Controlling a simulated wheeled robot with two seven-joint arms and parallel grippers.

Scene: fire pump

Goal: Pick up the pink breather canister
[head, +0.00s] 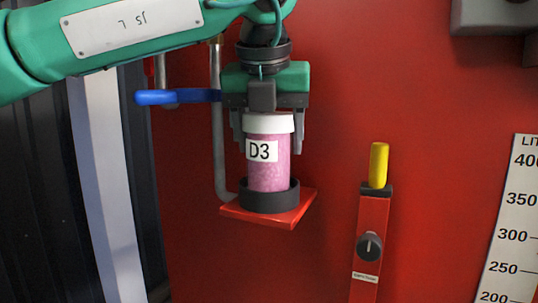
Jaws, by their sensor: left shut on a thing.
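The pink breather canister (269,177) has a white cap and a white label reading "D3". It stands upright in a black ring holder (269,197) on a small red shelf (290,215) fixed to the red panel. My left gripper (268,130) comes down from above and is shut on the canister, with a finger at each side of the white cap. The canister's lower end is hidden inside the black ring. My right gripper is not in the view.
A blue lever handle (178,97) sticks out left of the gripper. A grey pipe (218,130) runs down behind the canister to the shelf. A yellow handle (379,165) on a red post with a black knob (370,246) stands to the right. A white scale plate (512,230) is at the right edge.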

